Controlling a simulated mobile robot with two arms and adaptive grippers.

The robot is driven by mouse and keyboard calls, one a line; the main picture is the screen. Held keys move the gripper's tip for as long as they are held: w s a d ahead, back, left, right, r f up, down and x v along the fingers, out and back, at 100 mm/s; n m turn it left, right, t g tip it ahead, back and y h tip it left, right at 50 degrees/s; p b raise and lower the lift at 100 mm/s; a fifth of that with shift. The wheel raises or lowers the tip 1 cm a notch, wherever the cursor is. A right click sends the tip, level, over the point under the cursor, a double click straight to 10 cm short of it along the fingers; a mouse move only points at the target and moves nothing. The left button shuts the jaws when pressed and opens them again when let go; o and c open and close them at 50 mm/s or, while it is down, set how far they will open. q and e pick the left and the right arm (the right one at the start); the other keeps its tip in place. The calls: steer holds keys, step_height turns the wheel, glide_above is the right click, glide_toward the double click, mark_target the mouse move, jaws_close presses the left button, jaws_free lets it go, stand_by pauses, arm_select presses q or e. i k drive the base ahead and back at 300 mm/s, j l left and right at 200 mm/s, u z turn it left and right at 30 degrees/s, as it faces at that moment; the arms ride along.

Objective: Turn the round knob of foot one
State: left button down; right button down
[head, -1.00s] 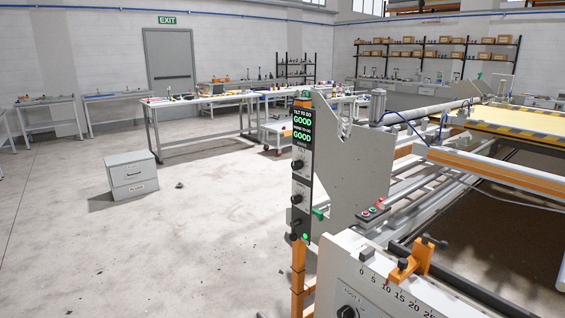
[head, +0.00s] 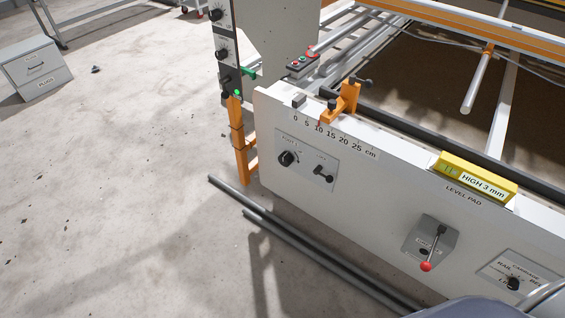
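A round black knob (head: 287,158) sits on a small grey plate (head: 306,160) at the left end of the white gantry panel (head: 380,198). The lettering above the knob seems to read foot 1, but it is small. A second black control (head: 323,174), shaped like a small lever, is on the same plate to the right of the knob. A yellow level (head: 474,179) reading HIGH 3 mm rests on the panel's top edge above the words LEVEL PAD. Neither of my grippers shows, and nothing touches the knob.
An orange clamp (head: 344,101) sits on the scale. Open floor (head: 120,200) lies to the left.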

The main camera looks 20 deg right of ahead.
mark_target(285, 159)
steer(key=z, duration=1.95)
steer(key=u, duration=1.5)
steer(key=i+j+z, duration=0.1)
steer(key=j, duration=0.25)
steer(key=i+j+z, duration=0.1)
steer(key=i+j, duration=0.15)
steer(key=i+j+z, duration=0.1)
steer(key=j, duration=0.35)
steer(key=i+j+z, duration=0.1)
steer(key=j, duration=0.3)
steer(key=i+j+z, duration=0.1)
steer(key=i+j, duration=0.15)
steer(key=j, duration=0.15)
